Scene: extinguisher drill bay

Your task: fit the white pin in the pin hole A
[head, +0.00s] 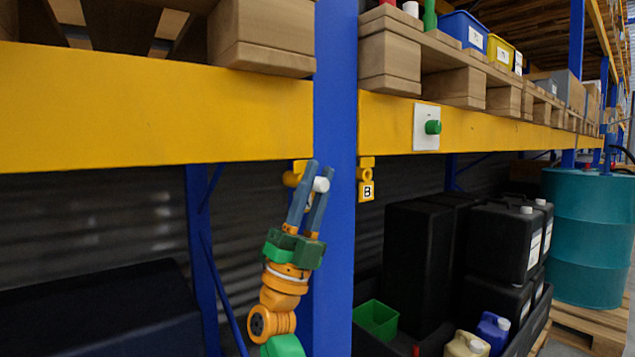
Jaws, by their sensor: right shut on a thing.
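My right gripper (320,170) is raised in front of the blue upright and shut on the white pin (321,184), whose round white end shows between the fingers near their tips. Just behind the fingers, on the left side of the upright, is a yellow bracket (292,179), probably pin hole A. Its label and most of its ring are hidden by the gripper. I cannot tell whether the pin touches the bracket or is inside it. A matching yellow bracket with a ring and a plate marked B (366,190) hangs on the right side. My left gripper is not in view.
The blue upright (336,80) and yellow beams (150,110) stand close ahead. A white plate with a green knob (433,127) is on the right beam. Below are black canisters (505,240), a green bin (376,318) and a teal drum (588,230).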

